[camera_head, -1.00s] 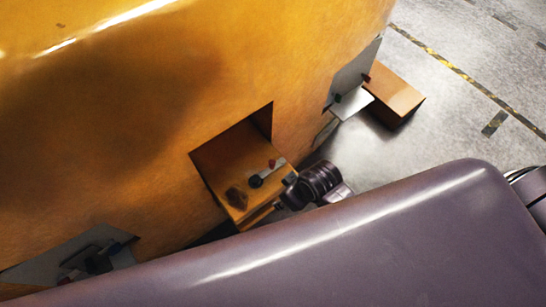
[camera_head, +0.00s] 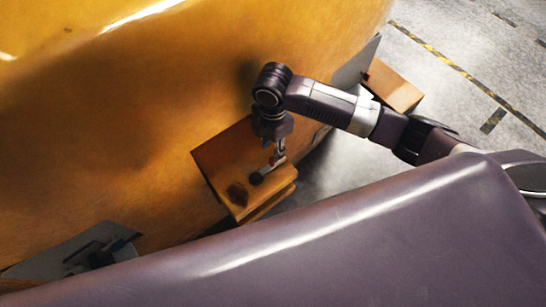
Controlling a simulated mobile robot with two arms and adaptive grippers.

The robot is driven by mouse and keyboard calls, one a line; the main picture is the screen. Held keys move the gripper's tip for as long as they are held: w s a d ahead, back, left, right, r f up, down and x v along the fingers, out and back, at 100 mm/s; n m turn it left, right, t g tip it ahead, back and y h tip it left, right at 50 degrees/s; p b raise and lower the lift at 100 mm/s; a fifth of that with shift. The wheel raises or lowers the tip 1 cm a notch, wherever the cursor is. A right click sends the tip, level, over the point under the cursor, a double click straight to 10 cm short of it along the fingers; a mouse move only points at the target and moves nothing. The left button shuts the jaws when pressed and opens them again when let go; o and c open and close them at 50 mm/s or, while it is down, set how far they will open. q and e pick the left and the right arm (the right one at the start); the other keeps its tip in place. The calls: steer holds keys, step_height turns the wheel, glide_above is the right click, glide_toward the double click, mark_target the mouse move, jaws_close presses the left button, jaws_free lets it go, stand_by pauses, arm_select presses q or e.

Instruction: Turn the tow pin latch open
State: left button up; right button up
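My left gripper is not in view.
Grey plates are fixed to the casting at lower left (camera_head: 70,252) and upper right (camera_head: 352,70). An orange-brown box (camera_head: 392,85) stands behind my arm. Open grey floor (camera_head: 480,90) lies at right.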

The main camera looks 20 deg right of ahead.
mark_target(273, 162)
steer(key=shift+d+f, duration=0.1)
steer(key=shift+d, duration=0.05)
step_height(273, 162, down, 7)
steer(key=shift+f+p, duration=0.15)
steer(key=shift+p, duration=0.25)
jaws_close()
steer(key=shift+w, duration=0.1)
